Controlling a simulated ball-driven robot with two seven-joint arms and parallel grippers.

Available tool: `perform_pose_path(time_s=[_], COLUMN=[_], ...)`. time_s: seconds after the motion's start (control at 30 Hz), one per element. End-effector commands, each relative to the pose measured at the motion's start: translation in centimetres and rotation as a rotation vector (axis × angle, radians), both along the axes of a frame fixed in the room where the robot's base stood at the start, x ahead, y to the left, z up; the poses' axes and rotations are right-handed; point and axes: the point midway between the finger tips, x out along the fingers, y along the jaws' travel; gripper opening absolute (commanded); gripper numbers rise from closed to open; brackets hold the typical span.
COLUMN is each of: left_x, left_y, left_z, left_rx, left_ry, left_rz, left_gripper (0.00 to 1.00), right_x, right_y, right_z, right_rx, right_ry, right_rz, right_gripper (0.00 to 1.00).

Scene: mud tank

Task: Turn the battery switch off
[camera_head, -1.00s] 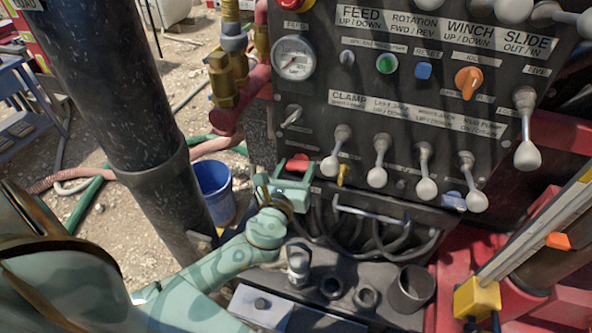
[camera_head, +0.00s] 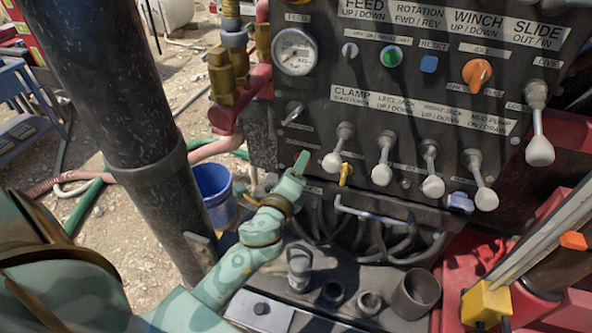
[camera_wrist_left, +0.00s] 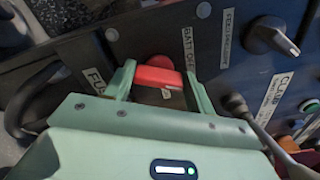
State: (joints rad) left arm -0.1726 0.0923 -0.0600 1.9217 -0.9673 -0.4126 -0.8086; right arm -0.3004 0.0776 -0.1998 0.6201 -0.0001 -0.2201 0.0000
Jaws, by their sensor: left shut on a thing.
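The battery switch is a red handle (camera_wrist_left: 158,76) on the dark control panel, beside a label that reads "BATT" in the left wrist view. My left gripper (camera_wrist_left: 158,84) is shut on this handle, one green finger on each side of it. In the head view my left gripper (camera_head: 301,164) is at the panel's lower left corner, turned nearly edge-on. There it hides most of the red handle. My right gripper is not in view.
Several levers with pale knobs, such as the clamp lever (camera_head: 332,163), stand close right of the gripper. A yellow handle (camera_head: 345,174) is just beside it. Cables (camera_head: 385,235) hang below. A blue bucket (camera_head: 213,192) stands at left.

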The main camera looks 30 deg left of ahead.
Motion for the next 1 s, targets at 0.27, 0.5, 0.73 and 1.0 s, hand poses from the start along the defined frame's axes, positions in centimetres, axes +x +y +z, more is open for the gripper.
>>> perform_pose_path(time_s=[0.27, 0.5, 0.73, 1.0], left_x=[-0.03, -0.03, -0.03, -0.03], left_y=[0.08, 0.09, 0.07, 0.06], left_z=[-0.14, -0.19, -0.23, -0.27], left_rx=[-0.23, -0.374, -0.447, -0.473], left_ry=[-0.054, -0.088, -0.107, -0.112], left_rz=[0.003, 0.002, 0.001, 0.001], left_gripper=[0.32, 0.32, 0.32, 0.32], right_x=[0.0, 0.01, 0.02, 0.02], right_y=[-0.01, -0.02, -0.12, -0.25], right_z=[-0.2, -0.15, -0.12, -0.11], right_rx=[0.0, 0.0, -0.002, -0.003], right_ry=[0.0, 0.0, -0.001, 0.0], right_rz=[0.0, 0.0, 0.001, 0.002], right_gripper=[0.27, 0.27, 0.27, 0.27])
